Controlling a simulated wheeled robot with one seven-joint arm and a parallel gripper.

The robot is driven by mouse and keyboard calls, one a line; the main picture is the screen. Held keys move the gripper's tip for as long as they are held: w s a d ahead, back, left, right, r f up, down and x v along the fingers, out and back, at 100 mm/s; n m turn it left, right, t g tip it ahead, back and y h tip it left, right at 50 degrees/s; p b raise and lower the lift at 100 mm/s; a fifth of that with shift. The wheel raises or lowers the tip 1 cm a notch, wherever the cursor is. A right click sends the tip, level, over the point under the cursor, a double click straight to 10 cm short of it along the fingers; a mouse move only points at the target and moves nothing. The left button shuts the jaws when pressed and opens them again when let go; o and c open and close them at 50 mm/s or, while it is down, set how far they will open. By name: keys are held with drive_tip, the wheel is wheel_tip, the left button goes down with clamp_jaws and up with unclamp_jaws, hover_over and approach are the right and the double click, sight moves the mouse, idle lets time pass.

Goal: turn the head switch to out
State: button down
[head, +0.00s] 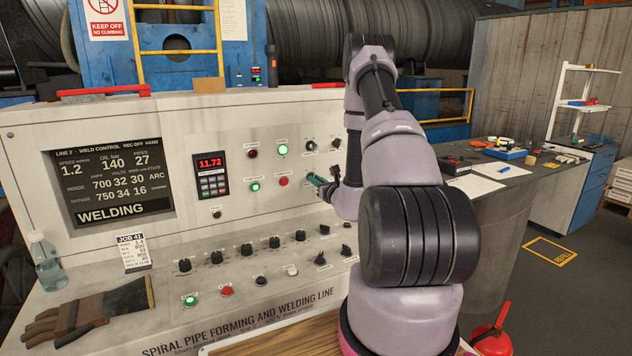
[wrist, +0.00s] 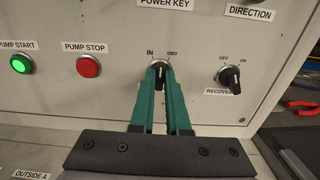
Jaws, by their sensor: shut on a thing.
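The head switch (wrist: 159,66) is a black knob on the pale panel, in the upper middle of the wrist view, with IN at its upper left and OUT at its upper right. My gripper (wrist: 160,78) has its two green fingers on either side of the knob, shut on it. I cannot tell clearly which label the knob points to. In the head view my gripper (head: 317,181) reaches the right part of the upright panel, and its fingers hide most of the switch.
The recovery switch (wrist: 230,79) is close on the right of my fingers. The red pump stop button (wrist: 88,66) and green pump start button (wrist: 22,64) are on the left. Below, a sloped desk carries several black knobs. A glove (head: 90,309) lies at the desk's left.

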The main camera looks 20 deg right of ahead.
drive_tip(key=m, duration=0.5)
drive_tip(key=shift+d+m, duration=0.1)
drive_tip(key=shift+m, duration=0.2)
idle(0.4)
drive_tip(key=c, duration=0.9)
unclamp_jaws()
drive_tip(key=shift+s, duration=0.1)
drive_tip(key=s, duration=1)
drive_tip(key=shift+s+d, duration=0.2)
drive_tip(key=shift+s, duration=0.15)
